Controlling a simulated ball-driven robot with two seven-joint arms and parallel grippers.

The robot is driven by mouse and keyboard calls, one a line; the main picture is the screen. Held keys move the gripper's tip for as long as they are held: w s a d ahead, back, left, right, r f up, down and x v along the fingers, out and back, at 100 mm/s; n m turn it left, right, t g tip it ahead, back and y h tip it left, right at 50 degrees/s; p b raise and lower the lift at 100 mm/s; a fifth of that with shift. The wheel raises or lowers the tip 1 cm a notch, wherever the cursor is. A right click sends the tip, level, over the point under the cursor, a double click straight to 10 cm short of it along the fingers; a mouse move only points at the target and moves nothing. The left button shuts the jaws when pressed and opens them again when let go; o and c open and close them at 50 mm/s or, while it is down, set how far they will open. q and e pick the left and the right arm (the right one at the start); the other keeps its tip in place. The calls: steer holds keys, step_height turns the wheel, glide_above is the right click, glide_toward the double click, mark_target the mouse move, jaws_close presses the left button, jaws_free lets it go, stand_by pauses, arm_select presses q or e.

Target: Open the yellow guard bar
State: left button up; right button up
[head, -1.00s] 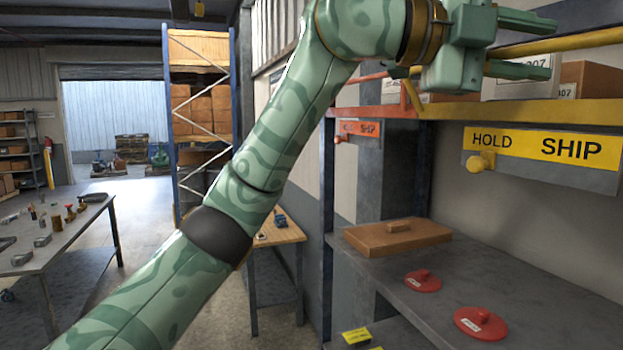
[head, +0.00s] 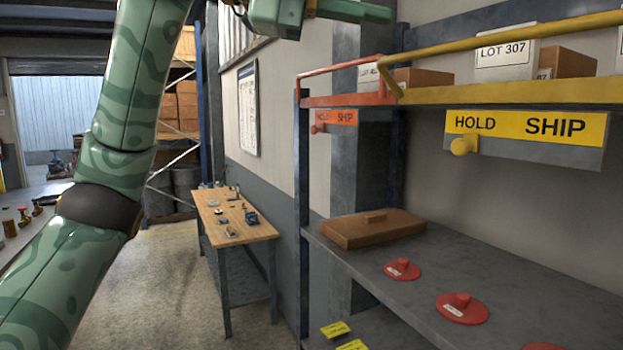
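The yellow guard bar (head: 570,26) runs across the front of the upper shelf bay at the right and leaves the picture at the right edge. At its left end a short yellow leg slopes down to the yellow shelf edge. Below it is a yellow HOLD / SHIP plate (head: 570,127) with a yellow knob (head: 463,146) under the word HOLD. My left gripper (head: 345,4) is at the top edge, left of the bar and apart from it. One finger shows, set well off, and the other is cut off above. Nothing shows in its grasp. My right gripper is out of view.
An orange bar (head: 345,67) and orange HOLD / SHIP plate (head: 343,118) adjoin at left. Boxes, one marked LOT 307 (head: 505,55), stand behind the bar. The grey shelf (head: 390,270) below holds a brown lidded board (head: 372,230) and red discs (head: 402,270). A wooden bench (head: 236,233) stands left.

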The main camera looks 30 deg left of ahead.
mark_target(428, 49)
arm_select(q)
steer(key=w+d+f+m+g+h, duration=0.2)
steer(key=d+f, duration=0.1)
steer(key=w+d+f+m+g+h, duration=0.1)
steer(key=d+f, duration=0.1)
steer(key=shift+w+d+f, duration=0.2)
steer(key=shift+d, duration=0.05)
steer(key=w+a+f+n+t+y, duration=0.2)
steer(key=a+f+n+t+y, duration=0.3)
steer(key=f+n, duration=0.4)
steer(key=w+a+f+n+t+y, duration=0.2)
steer(key=a+f+n+t+y, duration=0.3)
steer(key=f, duration=1.2)
steer(key=w+a+f+n+t+y, duration=0.2)
steer(key=a+f+n+t+y, duration=0.3)
steer(key=f+n+y, duration=0.4)
steer(key=shift+w+a+f+n+y, duration=0.3)
steer(key=shift+w+a+f+n, duration=0.1)
steer(key=shift+f+n, duration=1.8)
steer(key=shift+f, duration=0.15)
